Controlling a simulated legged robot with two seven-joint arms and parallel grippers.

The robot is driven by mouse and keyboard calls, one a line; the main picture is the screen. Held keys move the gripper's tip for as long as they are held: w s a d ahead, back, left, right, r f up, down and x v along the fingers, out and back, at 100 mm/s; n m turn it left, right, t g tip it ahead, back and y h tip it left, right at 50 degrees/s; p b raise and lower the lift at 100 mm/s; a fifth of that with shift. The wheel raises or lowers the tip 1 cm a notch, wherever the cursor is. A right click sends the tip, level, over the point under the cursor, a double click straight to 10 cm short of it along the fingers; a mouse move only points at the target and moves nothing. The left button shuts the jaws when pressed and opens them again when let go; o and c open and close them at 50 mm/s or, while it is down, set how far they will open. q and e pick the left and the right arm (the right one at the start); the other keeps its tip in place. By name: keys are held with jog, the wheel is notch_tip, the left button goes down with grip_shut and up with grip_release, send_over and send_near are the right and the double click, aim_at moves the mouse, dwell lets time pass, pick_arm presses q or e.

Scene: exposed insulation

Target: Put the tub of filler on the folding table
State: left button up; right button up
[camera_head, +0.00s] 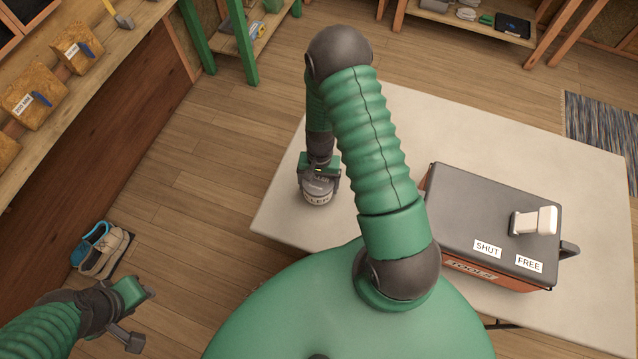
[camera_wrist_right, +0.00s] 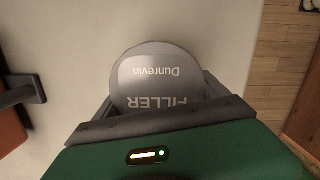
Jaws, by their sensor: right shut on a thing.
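The tub of filler (camera_head: 318,192) is a small round grey tub with lettering on its lid. It is at the left part of the pale folding table (camera_head: 510,135); I cannot tell whether it touches the top. My right gripper (camera_head: 319,180) is shut on the tub. In the right wrist view the lid of the tub (camera_wrist_right: 158,78) reads "Dunrevin" and "FILLER" upside down, with the pale table (camera_wrist_right: 70,40) behind it. My left gripper (camera_head: 140,313) is at the lower left over the floor, away from the table, its jaws apart and empty.
A toolbox (camera_head: 460,200) with a grey lid, labels SHUT and FREE, and a white object (camera_head: 534,221) on it stands on the table's right part. Shoes (camera_head: 100,250) lie on the floor at left. A wooden shelf (camera_head: 80,85) holds several packs. The table's back is clear.

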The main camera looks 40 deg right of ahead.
jog(key=shift+a+f, duration=0.3)
jog(key=shift+f, duration=0.2)
jog(key=o, duration=1.5)
jog(key=shift+f, duration=0.1)
jog(key=shift+c, duration=0.2)
jog(key=o, duration=0.3)
jog(key=shift+d, duration=0.25)
